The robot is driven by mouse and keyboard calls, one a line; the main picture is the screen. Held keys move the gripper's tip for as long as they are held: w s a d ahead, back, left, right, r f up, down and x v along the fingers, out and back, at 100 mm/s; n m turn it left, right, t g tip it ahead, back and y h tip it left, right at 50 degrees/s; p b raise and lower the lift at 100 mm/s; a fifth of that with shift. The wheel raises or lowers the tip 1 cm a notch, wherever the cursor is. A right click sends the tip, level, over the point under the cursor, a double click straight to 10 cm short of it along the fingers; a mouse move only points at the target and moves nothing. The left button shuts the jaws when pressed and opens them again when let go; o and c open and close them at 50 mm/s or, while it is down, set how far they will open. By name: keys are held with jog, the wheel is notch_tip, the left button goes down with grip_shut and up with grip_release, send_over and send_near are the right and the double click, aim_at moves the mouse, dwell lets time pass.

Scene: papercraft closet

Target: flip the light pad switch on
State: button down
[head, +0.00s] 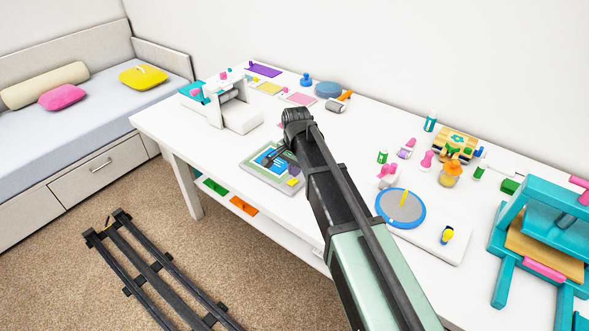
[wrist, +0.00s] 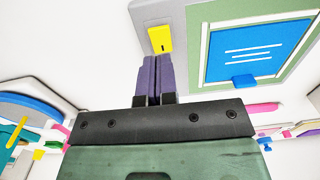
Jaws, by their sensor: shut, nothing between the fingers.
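The light pad (head: 250,168) lies on the white table, a grey board with a green and blue face. It also shows in the wrist view (wrist: 185,14), at the upper right. Its yellow switch (head: 293,183) sits near the pad's corner and shows in the wrist view (wrist: 160,39) just beyond my fingertips. My gripper (wrist: 151,60) is shut and empty, its two purple fingers side by side. The fingertips look close to the switch's near edge; whether they touch it I cannot tell. In the head view my arm hides part of the pad's right side.
A teal frame (head: 509,222) stands at the far right. Bare table surrounds the pad's left and front left.

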aim_at(295, 180)
notch_tip(295, 180, up, 11)
jog(key=p, duration=0.9)
jog(key=shift+w+d, duration=0.15)
jog(key=shift+w, duration=0.25)
